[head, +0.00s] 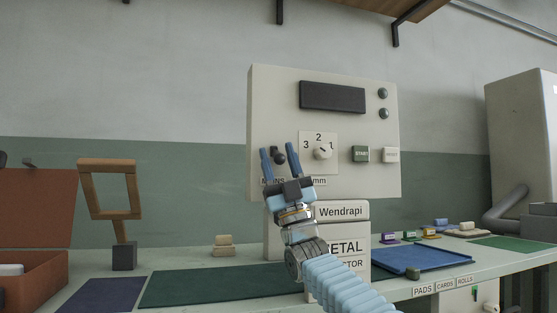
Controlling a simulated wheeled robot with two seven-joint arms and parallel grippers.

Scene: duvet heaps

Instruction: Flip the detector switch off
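The metal detector (350,188) is a cream cabinet with a dark display, a 1-2-3 dial (322,152) and push buttons. Its dark mains switch (279,157) sits at the lower left of the panel, above a partly covered label. My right gripper (281,147) is in front of the panel, its two blue fingers spread apart on either side of the switch in the picture. The gripper is open and holds nothing. I cannot tell whether the fingers touch the switch or how deep they reach. The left gripper is not in view.
A wooden frame on a stand (122,256) and a brown box (30,278) are at the left. A blue tray (422,262) lies at the right. A shelf bracket hangs above.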

